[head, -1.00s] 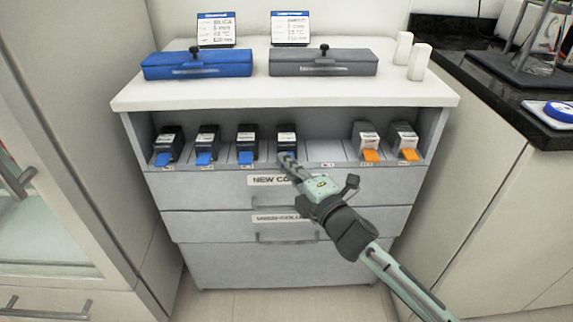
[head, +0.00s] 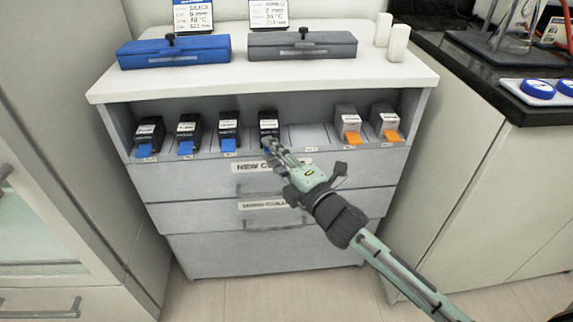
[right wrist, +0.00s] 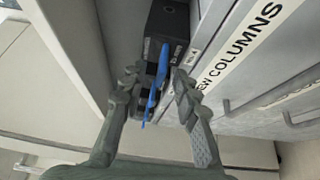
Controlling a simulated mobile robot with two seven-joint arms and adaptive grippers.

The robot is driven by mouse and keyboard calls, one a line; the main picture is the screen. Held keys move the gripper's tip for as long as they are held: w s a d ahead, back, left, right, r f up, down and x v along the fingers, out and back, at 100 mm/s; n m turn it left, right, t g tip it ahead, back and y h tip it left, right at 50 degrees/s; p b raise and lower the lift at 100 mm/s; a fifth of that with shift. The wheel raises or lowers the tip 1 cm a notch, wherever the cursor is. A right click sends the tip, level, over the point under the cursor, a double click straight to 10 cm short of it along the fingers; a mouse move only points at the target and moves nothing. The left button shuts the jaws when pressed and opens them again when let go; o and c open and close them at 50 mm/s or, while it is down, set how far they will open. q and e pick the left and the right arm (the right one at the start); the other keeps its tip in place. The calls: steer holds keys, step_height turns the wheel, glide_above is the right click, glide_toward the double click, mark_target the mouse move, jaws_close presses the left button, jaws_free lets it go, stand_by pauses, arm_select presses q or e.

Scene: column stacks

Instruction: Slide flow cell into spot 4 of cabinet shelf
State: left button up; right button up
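The flow cell (head: 268,124) is a black block with a white label and a blue tab. It stands in the fourth shelf spot from the left, upright between the slot dividers. In the right wrist view its dark body (right wrist: 168,25) and blue tab (right wrist: 158,75) show beside a small "NO. 4" label. My right gripper (head: 270,147) is at the front of the cell and partly hides its tab. In the wrist view the right gripper's fingers (right wrist: 158,85) are apart on either side of the tab, with a visible gap on the right. My left gripper is not in view.
Several similar blue-tabbed blocks (head: 188,130) stand to the left on the cabinet shelf (head: 308,137). Two orange-tabbed blocks (head: 348,124) stand to the right, past an empty spot. Drawers lie below; a blue case (head: 174,52) and a grey case (head: 303,45) rest on top.

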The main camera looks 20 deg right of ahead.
steer(key=v, duration=1.1)
steer(key=s+d+f+m+g+h, duration=0.1)
steer(key=d+f+m+g+h, duration=0.25)
steer(key=f+m, duration=0.35)
steer(key=s+d+f+m+g+h, duration=0.2)
steer(key=d+f+m+g, duration=0.15)
steer(key=f, duration=0.55)
steer(key=s+f+m+g, duration=0.7)
steer(key=s+f+m, duration=0.1)
steer(key=s+f, duration=0.5)
steer(key=shift+s+a+f+g, duration=0.25)
steer(key=shift+s+f+g, duration=0.05)
steer(key=shift+s+f, duration=0.15)
steer(key=shift+w+m, duration=0.1)
steer(key=shift+m, duration=0.15)
